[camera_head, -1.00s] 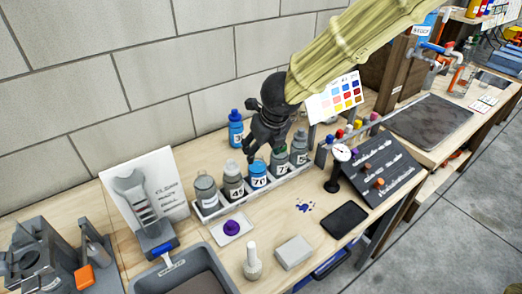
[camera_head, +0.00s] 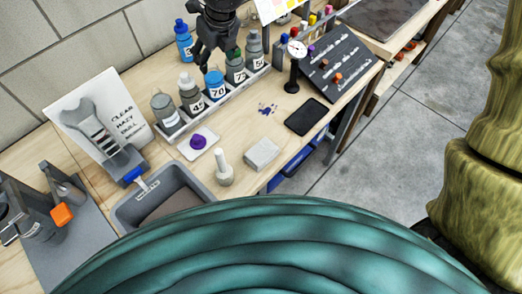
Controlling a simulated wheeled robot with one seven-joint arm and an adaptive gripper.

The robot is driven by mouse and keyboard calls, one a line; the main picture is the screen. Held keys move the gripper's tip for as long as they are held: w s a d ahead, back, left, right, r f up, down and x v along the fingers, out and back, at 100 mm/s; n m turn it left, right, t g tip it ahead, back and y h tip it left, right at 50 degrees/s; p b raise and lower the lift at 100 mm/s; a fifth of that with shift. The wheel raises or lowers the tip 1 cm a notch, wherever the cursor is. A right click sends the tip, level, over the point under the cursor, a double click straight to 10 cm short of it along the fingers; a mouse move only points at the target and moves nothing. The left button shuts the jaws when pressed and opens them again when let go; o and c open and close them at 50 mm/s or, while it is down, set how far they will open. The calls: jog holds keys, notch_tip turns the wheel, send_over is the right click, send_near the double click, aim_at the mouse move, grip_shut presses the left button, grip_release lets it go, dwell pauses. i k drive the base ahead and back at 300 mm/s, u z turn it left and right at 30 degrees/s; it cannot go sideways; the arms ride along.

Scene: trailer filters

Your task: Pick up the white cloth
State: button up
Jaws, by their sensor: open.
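A pale, block-shaped item (camera_head: 262,153), possibly the folded white cloth, lies on the wooden bench near its front edge. I cannot tell its material for sure. A flat white square (camera_head: 204,151) lies to its left with a purple knob-like thing (camera_head: 198,142) on it. My gripper (camera_head: 208,52) is at the top of the picture, open, over or behind the bottle row and well apart from both white items. Its fingers point down and seem to hold nothing.
Several numbered bottles (camera_head: 215,84) stand in a rack behind the pale item. A white pestle-shaped thing (camera_head: 224,169) stands beside it. A grey tray (camera_head: 165,190), a black pad (camera_head: 306,117) and a gauge (camera_head: 295,52) are around. My own body covers the lower foreground.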

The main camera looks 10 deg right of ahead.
aim_at(265, 151)
jog(key=k, duration=1)
